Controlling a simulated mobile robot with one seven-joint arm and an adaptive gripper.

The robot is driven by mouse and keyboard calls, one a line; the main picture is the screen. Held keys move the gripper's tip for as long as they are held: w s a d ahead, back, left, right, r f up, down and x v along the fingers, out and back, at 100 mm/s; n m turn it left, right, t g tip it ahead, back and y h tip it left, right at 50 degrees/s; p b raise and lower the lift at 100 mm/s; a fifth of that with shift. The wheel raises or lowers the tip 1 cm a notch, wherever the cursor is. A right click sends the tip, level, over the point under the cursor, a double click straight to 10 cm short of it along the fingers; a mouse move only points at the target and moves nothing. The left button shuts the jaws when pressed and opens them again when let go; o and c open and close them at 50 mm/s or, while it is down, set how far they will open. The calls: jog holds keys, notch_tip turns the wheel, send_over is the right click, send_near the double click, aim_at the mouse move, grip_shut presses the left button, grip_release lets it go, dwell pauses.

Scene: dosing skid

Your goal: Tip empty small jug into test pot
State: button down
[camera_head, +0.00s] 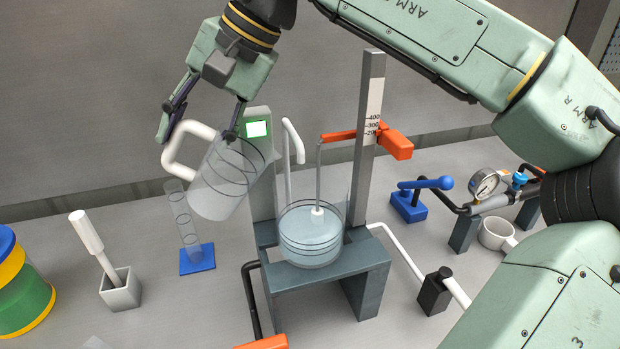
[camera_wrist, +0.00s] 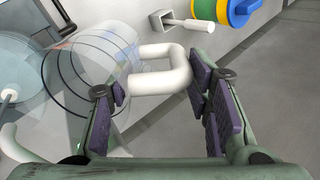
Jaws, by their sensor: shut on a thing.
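The small jug (camera_head: 226,182) is clear with dark rings and a white handle (camera_head: 186,143). It is held in the air, tilted, and I see no liquid in it. My gripper (camera_head: 198,125) is at its handle, one finger on each side. In the wrist view the handle (camera_wrist: 160,72) lies between the fingers of my gripper (camera_wrist: 158,92), and the jug (camera_wrist: 92,75) is to the left. A clear pot (camera_head: 312,243), seemingly the test pot, stands on a grey stand with pale liquid and a float rod inside. The jug is left of it and higher, apart from it in the head view.
A scale post (camera_head: 368,150) with an orange pointer (camera_head: 395,145) rises behind the pot. A lit green display post (camera_head: 258,140) stands close behind the jug. A graduated tube on a blue base (camera_head: 197,259) and a brush holder (camera_head: 120,292) stand left. A blue valve (camera_head: 410,205) is right.

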aim_at(169, 163)
jog(key=a+f+h, duration=0.4)
jog(key=shift+s+a+f, duration=0.2)
jog(key=shift+a, duration=0.2)
jog(key=shift+a+f+h, duration=0.35)
jog(key=shift+f+h, duration=0.15)
jog(key=shift+h, duration=0.15)
jog(key=shift+a+f+h, duration=0.35)
jog(key=shift+f+h, duration=0.15)
jog(key=shift+h, duration=0.15)
jog(key=shift+f, duration=0.1)
